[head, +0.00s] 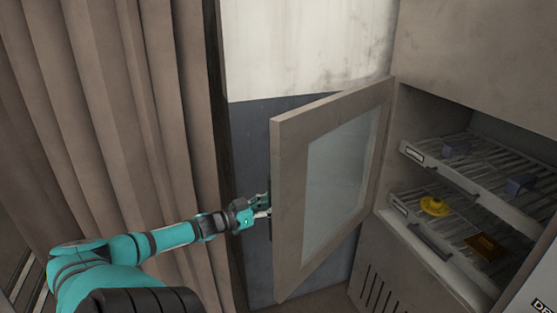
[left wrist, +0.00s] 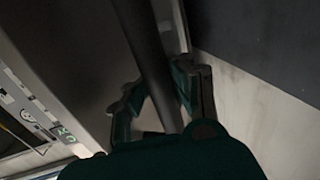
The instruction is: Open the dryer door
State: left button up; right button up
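The dryer door (head: 288,190), a pale frame with a glass pane, stands swung wide open to the left of the dryer (head: 415,235). Its dark bar handle (head: 270,215) is on the outer face near the free edge, mostly hidden by the door frame. My left gripper (head: 262,206) is at this handle. In the left wrist view the handle bar (left wrist: 148,45) runs between the two fingers of my left gripper (left wrist: 160,88), which close on it from both sides. My right gripper is in neither view.
Inside the dryer are two slatted racks, an upper (head: 410,153) and a lower one. A yellow object (head: 434,206) and a brown tray-like piece (head: 486,246) lie on the lower rack.

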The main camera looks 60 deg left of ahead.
pick_arm(q)
jog(key=o, duration=0.4)
jog(key=shift+s+a+r, duration=0.1)
jog(key=shift+s+r, duration=0.05)
jog(key=shift+s, duration=0.55)
jog(key=shift+o, duration=1.1)
jog(key=shift+r, duration=0.1)
jog(key=s+a, duration=0.1)
jog(key=s, duration=1)
jog(key=shift+c, duration=0.4)
